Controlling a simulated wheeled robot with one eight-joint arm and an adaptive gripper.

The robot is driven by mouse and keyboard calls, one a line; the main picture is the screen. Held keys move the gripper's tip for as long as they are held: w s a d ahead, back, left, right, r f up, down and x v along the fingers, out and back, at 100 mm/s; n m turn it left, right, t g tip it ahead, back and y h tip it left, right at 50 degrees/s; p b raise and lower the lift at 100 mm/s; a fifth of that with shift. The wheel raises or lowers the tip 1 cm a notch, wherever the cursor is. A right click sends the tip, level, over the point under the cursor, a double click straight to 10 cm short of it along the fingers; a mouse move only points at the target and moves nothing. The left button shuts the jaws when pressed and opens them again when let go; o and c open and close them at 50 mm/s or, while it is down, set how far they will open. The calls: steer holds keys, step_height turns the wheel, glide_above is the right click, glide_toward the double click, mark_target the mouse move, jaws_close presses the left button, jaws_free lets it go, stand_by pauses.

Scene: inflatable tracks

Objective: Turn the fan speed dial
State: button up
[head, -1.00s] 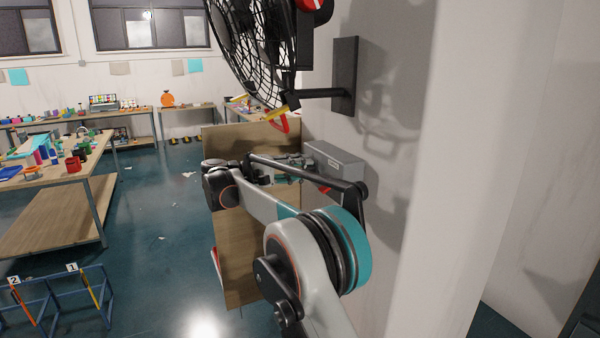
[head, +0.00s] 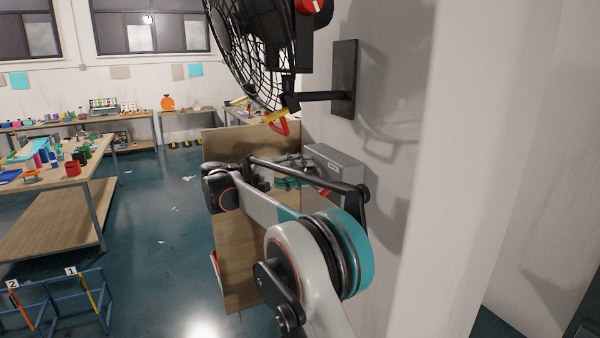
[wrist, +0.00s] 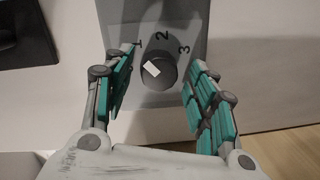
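The fan speed dial (wrist: 158,72) is a dark round knob with a white mark, on the face of a grey box (wrist: 190,20). The numbers 1, 2 and 3 are printed around it, and the white mark tilts toward the 1. My gripper (wrist: 158,95) is open in the wrist view, with one teal-padded finger on each side of the dial, apart from it. In the head view the grey box (head: 338,162) is on the wall below the black fan (head: 255,50). My arm hides the dial and most of my gripper there.
A black bracket (head: 344,80) holds the fan to the wall above the box. A wooden panel (head: 240,265) stands behind my arm. A cluttered workbench (head: 60,180) is at the left, with blue hurdles (head: 60,300) on the open floor.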

steer(key=f+v, duration=0.1)
steer(key=v, duration=1.1)
steer(key=shift+r, duration=0.5)
